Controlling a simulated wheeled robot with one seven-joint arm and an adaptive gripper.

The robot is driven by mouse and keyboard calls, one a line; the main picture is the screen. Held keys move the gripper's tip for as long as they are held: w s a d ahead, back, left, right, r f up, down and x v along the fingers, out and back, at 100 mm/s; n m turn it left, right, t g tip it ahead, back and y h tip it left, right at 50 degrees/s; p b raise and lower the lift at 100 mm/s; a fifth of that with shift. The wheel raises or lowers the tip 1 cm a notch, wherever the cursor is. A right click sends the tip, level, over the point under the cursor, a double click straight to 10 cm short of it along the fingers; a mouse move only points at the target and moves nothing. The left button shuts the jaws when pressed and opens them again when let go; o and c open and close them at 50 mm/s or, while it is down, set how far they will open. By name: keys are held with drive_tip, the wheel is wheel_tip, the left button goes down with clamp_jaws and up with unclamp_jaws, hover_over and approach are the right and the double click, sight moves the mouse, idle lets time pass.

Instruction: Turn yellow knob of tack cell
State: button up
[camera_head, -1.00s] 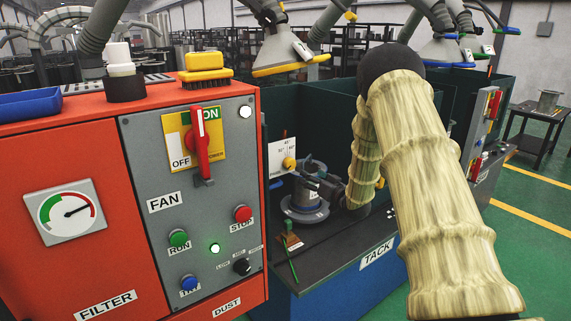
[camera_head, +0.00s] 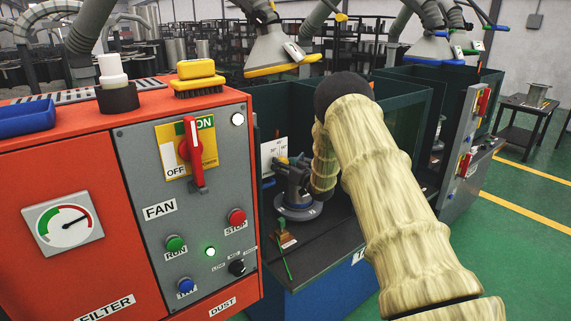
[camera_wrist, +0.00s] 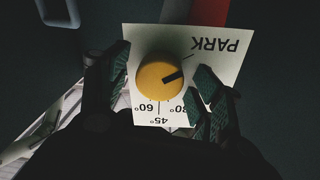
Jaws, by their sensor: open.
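The yellow knob (camera_wrist: 158,80) sits on a white dial plate (camera_wrist: 226,66) with PARK and degree marks, shown upside down in the wrist view. Its black pointer mark faces right and slightly up, toward the line by PARK. My gripper (camera_wrist: 162,70) is open, with one finger left of the knob and one right of it. I see a gap at the left finger; whether the right one touches is unclear. In the head view my gripper (camera_head: 283,164) is at the dial plate (camera_head: 270,152) inside the tack cell and mostly hides the knob.
An orange filter cabinet (camera_head: 75,160) with a red-handled switch (camera_head: 194,150) stands close at left. A small brush (camera_head: 286,238) lies on the dark cell bench (camera_head: 320,255). The cell's green side wall (camera_head: 408,125) stands at right.

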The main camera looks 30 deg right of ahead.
drive_tip(key=shift+c, duration=0.4)
drive_tip(key=c, duration=1.3)
drive_tip(key=shift+d+r, duration=0.1)
clamp_jaws()
drive_tip(key=shift+w, duration=0.1)
